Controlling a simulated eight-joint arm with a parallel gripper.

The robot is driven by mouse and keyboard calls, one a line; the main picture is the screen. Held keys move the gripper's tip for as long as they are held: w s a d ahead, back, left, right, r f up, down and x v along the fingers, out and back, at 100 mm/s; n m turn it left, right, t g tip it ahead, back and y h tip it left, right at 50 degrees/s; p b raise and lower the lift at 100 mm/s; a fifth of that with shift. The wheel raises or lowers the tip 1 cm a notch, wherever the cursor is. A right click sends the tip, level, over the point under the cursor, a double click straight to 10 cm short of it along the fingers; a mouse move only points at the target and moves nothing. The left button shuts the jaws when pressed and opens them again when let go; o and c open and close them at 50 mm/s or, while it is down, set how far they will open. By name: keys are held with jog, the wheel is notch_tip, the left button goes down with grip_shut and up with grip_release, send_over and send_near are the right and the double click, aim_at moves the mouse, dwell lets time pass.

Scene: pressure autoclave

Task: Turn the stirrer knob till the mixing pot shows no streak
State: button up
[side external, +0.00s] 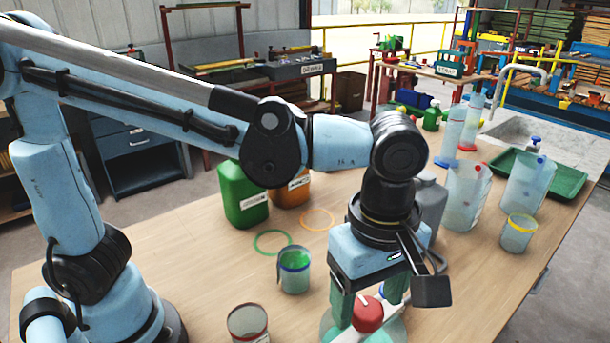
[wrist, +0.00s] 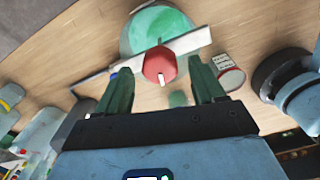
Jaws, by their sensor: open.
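The stirrer knob (side external: 367,314) is a red round cap with a white mark on top. It sits on a white bar over the mixing pot (side external: 395,331), a clear vessel with green contents, cut off by the side view's bottom edge. My gripper (side external: 366,304) points down over it with green fingers apart. In the wrist view, the knob (wrist: 159,66) lies between the open fingertips of my gripper (wrist: 160,72), with no clear contact. The pot (wrist: 160,27) shows green with uneven paler tones; I cannot tell whether these are a streak.
Green (side external: 243,195) and orange (side external: 291,192) jugs stand behind. Clear vessels (side external: 465,196) and a green tray (side external: 555,176) are at right.

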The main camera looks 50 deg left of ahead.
aim_at(368, 308)
notch_tip(368, 308, up, 11)
dwell(0.5)
dwell(0.5)
notch_tip(368, 308, down, 12)
jog(key=shift+f, duration=0.1)
dwell(0.5)
jog(key=c, duration=1.1)
jog(key=shift+o, duration=0.2)
